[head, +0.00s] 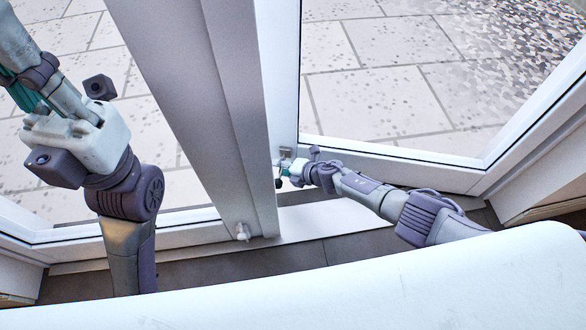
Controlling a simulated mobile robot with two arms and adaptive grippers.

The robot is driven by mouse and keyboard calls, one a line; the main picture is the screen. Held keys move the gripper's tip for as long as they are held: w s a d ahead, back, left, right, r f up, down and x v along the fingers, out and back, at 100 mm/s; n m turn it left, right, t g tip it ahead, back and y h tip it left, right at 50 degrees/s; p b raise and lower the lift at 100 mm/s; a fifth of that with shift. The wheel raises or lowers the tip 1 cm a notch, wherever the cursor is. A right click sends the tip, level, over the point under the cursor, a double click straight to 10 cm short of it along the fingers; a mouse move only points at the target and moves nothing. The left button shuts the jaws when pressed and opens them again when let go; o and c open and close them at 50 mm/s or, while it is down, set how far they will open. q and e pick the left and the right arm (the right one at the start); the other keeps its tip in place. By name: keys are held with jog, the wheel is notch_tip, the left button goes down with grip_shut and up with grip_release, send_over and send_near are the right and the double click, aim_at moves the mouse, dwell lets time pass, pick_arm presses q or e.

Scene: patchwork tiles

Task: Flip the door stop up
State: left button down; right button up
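A small pale metal fitting (285,154) sits low on the white frame of the right glass door, beside my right gripper (282,172). It looks like the door stop, but the gripper partly hides it. My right gripper reaches in from the right and is at or just below this fitting. I cannot tell whether they touch or whether the fingers are open. A second small pale fitting (243,231) sits at the foot of the wide grey-white post. My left arm rises at the left and runs out at the top left corner; its gripper is out of view.
The right glass door (400,70) shows paving behind it, and its bottom rail (410,160) runs just behind my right arm. The wide post (205,90) stands between my arms. A white sill (320,218) and dark floor tiles (280,262) lie below.

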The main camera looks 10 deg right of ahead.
jog(key=v, duration=1.1)
jog(key=shift+s+d+r, duration=0.15)
jog(key=shift+s+d, duration=0.1)
